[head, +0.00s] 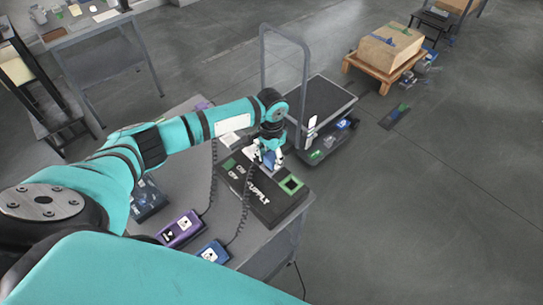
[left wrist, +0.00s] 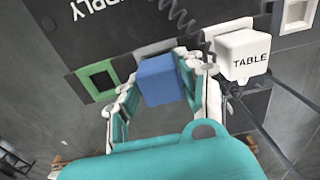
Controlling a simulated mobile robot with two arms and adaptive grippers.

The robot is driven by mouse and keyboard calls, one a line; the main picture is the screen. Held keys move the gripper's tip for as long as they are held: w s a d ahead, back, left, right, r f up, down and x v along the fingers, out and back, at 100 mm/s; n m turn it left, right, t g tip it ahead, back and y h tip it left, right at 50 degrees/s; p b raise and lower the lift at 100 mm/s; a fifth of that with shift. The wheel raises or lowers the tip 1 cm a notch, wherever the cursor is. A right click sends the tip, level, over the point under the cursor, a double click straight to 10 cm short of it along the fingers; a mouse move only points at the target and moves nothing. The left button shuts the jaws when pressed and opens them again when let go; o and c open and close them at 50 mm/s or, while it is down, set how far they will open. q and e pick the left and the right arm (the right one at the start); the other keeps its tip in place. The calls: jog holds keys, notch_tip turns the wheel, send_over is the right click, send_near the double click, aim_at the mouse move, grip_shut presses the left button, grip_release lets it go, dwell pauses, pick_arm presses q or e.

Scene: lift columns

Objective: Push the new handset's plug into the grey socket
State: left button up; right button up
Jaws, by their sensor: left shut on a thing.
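My left gripper (head: 268,160) is over the black supply box (head: 262,205) on the grey table. It is shut on a blue plug, which shows between the fingers in the left wrist view (left wrist: 158,80). The grey socket (left wrist: 155,47) shows behind the plug, partly hidden by it; I cannot tell how far in the plug sits. A coiled cord (head: 245,205) runs from near the gripper to a blue handset (head: 213,252) at the table's front. A purple handset (head: 180,229) lies beside it. My right gripper is out of view.
An empty green-framed socket (head: 291,184) is on the supply box, right of the gripper. A white plug marked TABLE (left wrist: 243,52) is close to the fingers. A cart (head: 325,105) stands behind the table. A carton (head: 391,46) on a pallet stands farther back.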

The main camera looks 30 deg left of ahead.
aim_at(272, 157)
pick_arm(q)
jog(key=shift+f, duration=0.4)
jog(key=o, duration=1.4)
jog(key=shift+c, duration=0.2)
notch_tip(272, 157, up, 5)
jog(key=p, duration=0.5)
jog(key=shift+r+p, duration=0.55)
jog(key=shift+r, duration=0.5)
